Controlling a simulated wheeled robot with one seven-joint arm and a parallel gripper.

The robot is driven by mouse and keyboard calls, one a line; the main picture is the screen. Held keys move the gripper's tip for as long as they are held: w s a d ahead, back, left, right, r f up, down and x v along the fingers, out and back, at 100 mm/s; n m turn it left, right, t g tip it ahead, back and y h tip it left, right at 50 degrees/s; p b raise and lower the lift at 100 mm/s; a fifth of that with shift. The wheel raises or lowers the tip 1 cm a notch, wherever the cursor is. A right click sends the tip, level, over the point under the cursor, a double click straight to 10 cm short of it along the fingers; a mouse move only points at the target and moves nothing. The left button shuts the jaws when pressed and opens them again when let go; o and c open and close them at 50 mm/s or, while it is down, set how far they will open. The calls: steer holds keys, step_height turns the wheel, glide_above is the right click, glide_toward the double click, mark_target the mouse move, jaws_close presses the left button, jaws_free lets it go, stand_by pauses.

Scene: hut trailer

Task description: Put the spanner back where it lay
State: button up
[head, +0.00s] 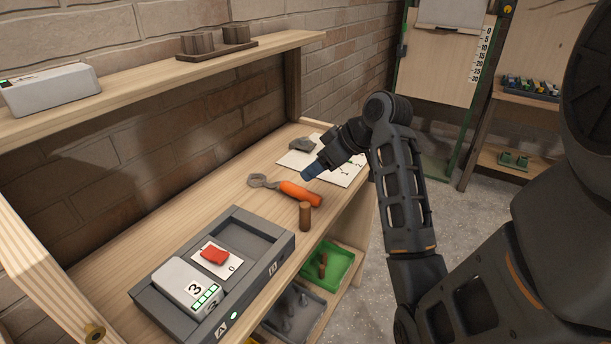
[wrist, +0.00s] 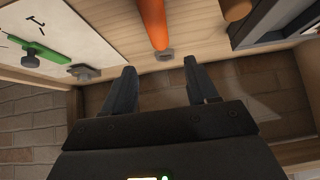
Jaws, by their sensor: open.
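The spanner, with an orange handle (head: 300,194) and a grey head (head: 262,181), lies flat on the wooden bench, left of a white marked sheet (head: 350,174). In the wrist view its orange handle (wrist: 153,22) runs off the top edge and its grey head (wrist: 164,54) shows just past the gap between my fingers. My gripper (head: 312,172) is above the bench near the spanner and the sheet. In the wrist view my gripper (wrist: 161,78) is open, with nothing between its fingers.
A brown cylinder (head: 305,217) stands near the handle. A grey tray (head: 262,222) holds a white box (head: 187,286) and a red piece (head: 214,255). A grey piece (head: 302,145) sits by the sheet. A shelf (head: 150,92) runs along the brick wall. A green bin (head: 336,266) is below.

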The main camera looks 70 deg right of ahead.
steer(key=shift+v, duration=1.3)
